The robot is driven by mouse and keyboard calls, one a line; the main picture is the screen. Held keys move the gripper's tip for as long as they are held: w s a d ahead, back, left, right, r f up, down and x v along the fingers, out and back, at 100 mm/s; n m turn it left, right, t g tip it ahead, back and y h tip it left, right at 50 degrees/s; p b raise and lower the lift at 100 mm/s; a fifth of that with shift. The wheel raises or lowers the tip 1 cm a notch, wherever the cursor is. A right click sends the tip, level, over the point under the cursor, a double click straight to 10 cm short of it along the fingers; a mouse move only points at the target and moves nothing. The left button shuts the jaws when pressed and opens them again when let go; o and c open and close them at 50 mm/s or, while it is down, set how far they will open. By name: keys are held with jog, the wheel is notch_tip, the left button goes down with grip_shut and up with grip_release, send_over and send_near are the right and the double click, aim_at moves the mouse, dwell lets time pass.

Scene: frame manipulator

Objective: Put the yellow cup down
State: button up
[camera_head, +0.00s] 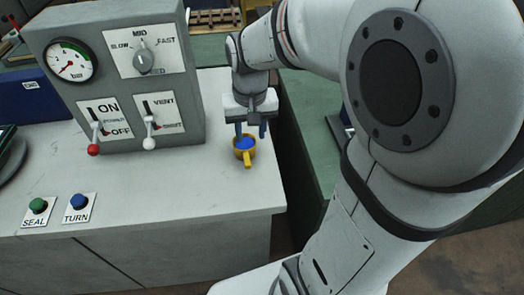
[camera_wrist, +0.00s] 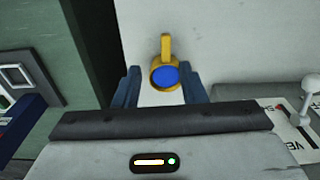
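The yellow cup (camera_head: 239,154) is on the light counter (camera_head: 180,190), near its right edge, upright, with blue showing inside and its handle toward the head camera. My gripper (camera_head: 250,130) is directly above it, pointing down. In the wrist view, the yellow cup (camera_wrist: 154,84) lies between the two blue fingers of my gripper (camera_wrist: 160,85), with its handle pointing up in the picture. The fingers are spread wider than the cup, and a gap shows on the left side. The cup's base is not clearly visible.
A grey control panel (camera_head: 190,100) with a gauge, dial and two levers stands left of the gripper. Green (camera_head: 38,205) and blue (camera_head: 78,201) buttons sit at the front left. The counter in front of the panel is clear. A dark gap borders its right edge.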

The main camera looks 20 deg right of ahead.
jog(key=s+r+n+t, duration=0.1)
jog(key=s, duration=0.9)
jog(key=shift+s+d+n+t, duration=0.2)
jog(key=shift+s+n+t, duration=0.1)
jog(key=shift+s+t, duration=0.1)
